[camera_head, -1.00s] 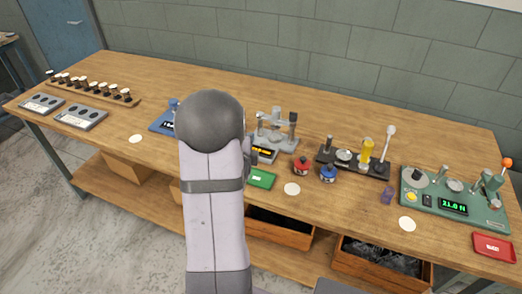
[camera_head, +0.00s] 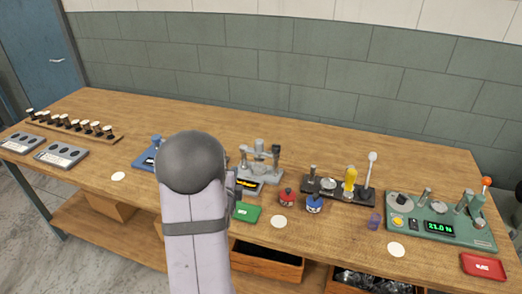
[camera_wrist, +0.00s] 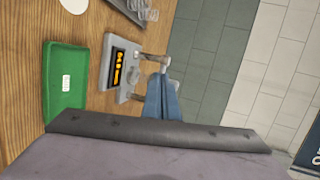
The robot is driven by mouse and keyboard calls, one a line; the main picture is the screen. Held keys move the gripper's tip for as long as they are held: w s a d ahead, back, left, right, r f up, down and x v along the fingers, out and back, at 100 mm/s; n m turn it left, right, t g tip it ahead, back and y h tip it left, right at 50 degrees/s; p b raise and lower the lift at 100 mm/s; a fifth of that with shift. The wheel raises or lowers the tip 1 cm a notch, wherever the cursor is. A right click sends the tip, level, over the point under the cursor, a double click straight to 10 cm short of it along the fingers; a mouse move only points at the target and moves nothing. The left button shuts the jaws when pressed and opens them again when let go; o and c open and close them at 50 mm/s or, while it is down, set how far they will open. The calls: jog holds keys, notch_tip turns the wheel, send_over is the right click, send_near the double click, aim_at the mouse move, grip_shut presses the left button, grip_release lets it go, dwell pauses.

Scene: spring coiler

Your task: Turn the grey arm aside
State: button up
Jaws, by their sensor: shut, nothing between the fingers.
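A grey device (camera_head: 248,187) with an orange-lit display stands mid-bench in the head view. It has upright posts and a grey arm (camera_head: 259,153) across their tops. In the wrist view the device (camera_wrist: 117,72) appears sideways, and part of its posts and grey arm (camera_wrist: 155,59) shows just beyond my fingertips. My gripper (camera_wrist: 162,82) is shut and empty, its blue-grey fingers pointing at the device's post side. I cannot tell whether they touch it. In the head view my own arm hides my fingers and the device's left side.
A green tray (camera_head: 246,213) lies in front of the device, with a red pot (camera_head: 287,198) and a blue pot (camera_head: 314,205) to the right. A black stand (camera_head: 331,190) with a yellow part and a green tester (camera_head: 436,222) stand further right. A blue device (camera_head: 146,157) is left.

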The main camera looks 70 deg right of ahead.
aim_at(276, 151)
jog(key=o, duration=1)
jog(key=shift+s+d+f, duration=0.1)
jog(key=shift+d, duration=0.05)
jog(key=shift+o, duration=0.2)
jog(key=s+d+f+n+h+b, duration=0.1)
jog(key=s+d+n+b, duration=0.3)
jog(key=d+n+b, duration=0.2)
jog(key=shift+f+n+h, duration=0.25)
jog(key=shift+n+h, duration=0.15)
jog(key=shift+n, duration=0.6)
jog(key=s+d+n+b, duration=0.1)
jog(key=s+n, duration=0.1)
jog(key=n, duration=0.1)
jog(key=s+d+n+h+b, duration=0.1)
jog(key=s+d+n+b, duration=0.1)
jog(key=n, duration=0.1)
jog(key=s+d+n+b, duration=0.2)
jog(key=n, duration=0.1)
jog(key=shift+s+r+n+h, duration=0.1)
jog(key=shift+r+n+h, duration=0.1)
jog(key=shift+n+h, duration=0.15)
jog(key=shift+w+d+p, duration=0.25)
jog(key=shift+d+p, duration=0.05)
jog(key=shift+d, duration=0.9)
jog(key=shift+w+d+p, duration=0.25)
jog(key=shift+d+p, duration=0.05)
jog(key=shift+d, duration=0.9)
jog(key=shift+w+d+p, duration=0.25)
jog(key=shift+d+p, duration=0.05)
jog(key=shift+d, duration=0.9)
